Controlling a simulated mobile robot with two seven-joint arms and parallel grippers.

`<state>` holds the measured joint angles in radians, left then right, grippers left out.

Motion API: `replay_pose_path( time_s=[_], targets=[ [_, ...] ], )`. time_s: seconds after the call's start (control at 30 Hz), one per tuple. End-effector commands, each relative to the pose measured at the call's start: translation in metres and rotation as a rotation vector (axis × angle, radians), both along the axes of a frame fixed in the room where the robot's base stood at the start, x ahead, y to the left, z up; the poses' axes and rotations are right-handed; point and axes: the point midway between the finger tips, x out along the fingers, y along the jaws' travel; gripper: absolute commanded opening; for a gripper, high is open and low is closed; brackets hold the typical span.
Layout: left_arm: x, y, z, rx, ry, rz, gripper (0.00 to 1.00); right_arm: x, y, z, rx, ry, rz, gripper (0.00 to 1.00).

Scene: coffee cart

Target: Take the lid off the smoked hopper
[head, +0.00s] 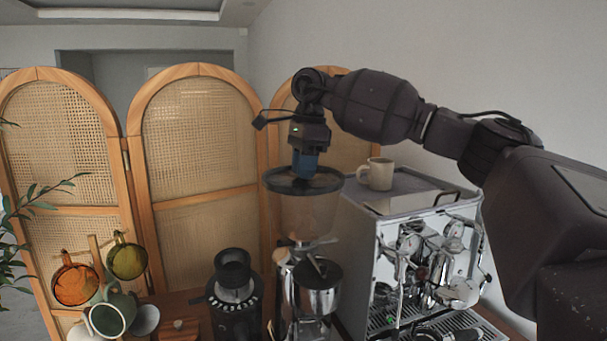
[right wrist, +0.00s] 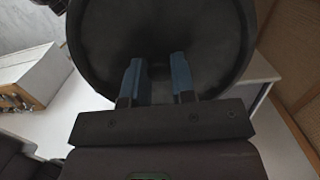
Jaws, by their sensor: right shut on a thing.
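The smoked hopper (head: 303,217) is a see-through cone on top of the chrome grinder in the middle of the head view. Its dark round lid (head: 281,184) is at the hopper's top; I cannot tell whether it is seated or slightly raised. My right gripper (head: 305,172) points straight down over the lid's middle. In the right wrist view the lid (right wrist: 205,35) fills the upper middle, and the gripper's blue fingers (right wrist: 158,80) are shut on its knob, which is mostly hidden between them. My left gripper is not in view.
An espresso machine (head: 400,250) stands right of the grinder with a beige mug (head: 377,174) on top. A smaller black grinder (head: 234,290) stands left. A mug tree with coloured mugs (head: 110,312) is farther left. Rattan screens (head: 195,130) stand behind.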

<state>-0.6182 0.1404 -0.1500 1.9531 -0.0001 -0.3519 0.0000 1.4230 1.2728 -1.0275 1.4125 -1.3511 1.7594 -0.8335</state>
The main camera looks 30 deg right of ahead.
Motion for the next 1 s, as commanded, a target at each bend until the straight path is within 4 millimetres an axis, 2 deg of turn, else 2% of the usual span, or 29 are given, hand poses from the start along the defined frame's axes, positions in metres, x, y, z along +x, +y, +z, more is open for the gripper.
replay_pose_path(
  time_s=[0.13,0.27,0.6,0.7,1.0],
  targets=[
    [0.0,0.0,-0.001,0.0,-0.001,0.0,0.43,0.0,0.0,0.01,0.0,-0.002,0.001,0.0],
    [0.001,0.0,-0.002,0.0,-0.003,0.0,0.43,0.0,0.001,0.031,0.002,-0.005,0.001,0.0],
    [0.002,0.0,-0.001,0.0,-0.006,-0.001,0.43,0.0,0.001,0.117,0.003,-0.004,0.001,0.0],
    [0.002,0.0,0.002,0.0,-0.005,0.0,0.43,0.0,0.001,0.137,0.0,-0.004,0.0,0.0],
    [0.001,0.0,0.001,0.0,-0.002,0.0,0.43,0.0,0.001,0.177,0.0,-0.002,0.001,0.0]
  ],
)
